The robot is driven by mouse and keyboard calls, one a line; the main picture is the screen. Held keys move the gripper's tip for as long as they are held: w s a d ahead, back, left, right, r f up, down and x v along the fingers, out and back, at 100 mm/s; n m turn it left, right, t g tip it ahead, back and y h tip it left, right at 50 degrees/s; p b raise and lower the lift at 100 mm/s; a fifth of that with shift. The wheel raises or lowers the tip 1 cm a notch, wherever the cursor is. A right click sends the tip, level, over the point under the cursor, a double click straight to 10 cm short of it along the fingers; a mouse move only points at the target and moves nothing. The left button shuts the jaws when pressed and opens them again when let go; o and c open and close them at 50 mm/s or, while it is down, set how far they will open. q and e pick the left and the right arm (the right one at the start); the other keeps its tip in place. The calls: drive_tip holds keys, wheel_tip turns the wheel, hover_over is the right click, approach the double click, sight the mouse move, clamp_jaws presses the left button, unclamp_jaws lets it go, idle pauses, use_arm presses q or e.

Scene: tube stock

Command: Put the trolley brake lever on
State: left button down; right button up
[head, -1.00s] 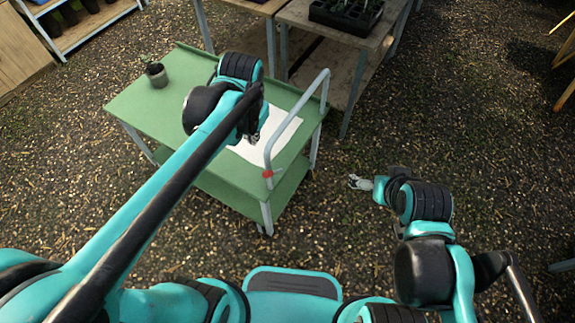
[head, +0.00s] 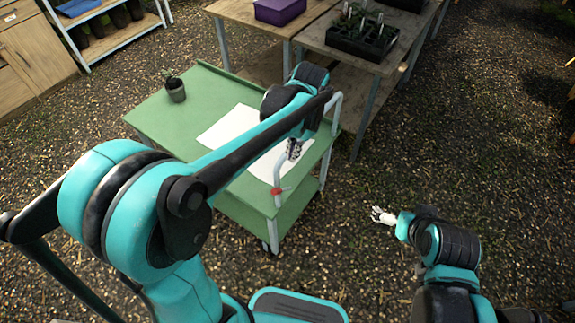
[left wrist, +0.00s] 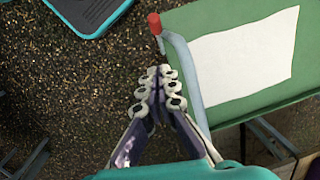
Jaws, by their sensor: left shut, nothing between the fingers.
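The green trolley (head: 160,118) stands ahead with a grey push handle (head: 335,110) at its right end. A red part (head: 277,191), which looks like the brake lever's tip, sits at the near foot of the handle. It also shows at the top of the left wrist view (left wrist: 154,22). My left gripper (head: 293,150) is shut and empty, by the handle. In the wrist view its fingertips (left wrist: 160,88) lie beside the handle bar, short of the red part. My right gripper (head: 383,216) hangs right of the trolley, apart from it; its fingers are too small to judge.
A white sheet (head: 225,128) and a small potted plant (head: 175,90) are on the trolley top. Wooden tables with a purple box (head: 280,10) and a seedling tray (head: 362,38) stand behind.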

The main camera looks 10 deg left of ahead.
use_arm(q)
drive_tip(key=b, duration=0.3)
approach(283, 190)
drive_tip(key=w, duration=0.1)
drive_tip(key=s+f+b, duration=0.1)
drive_tip(key=s+a+f, duration=0.1)
drive_tip(key=f, duration=0.1)
drive_tip(key=shift+s+a+b, duration=0.15)
drive_tip(key=shift+a+b, duration=0.05)
drive_tip(key=shift+b, duration=0.15)
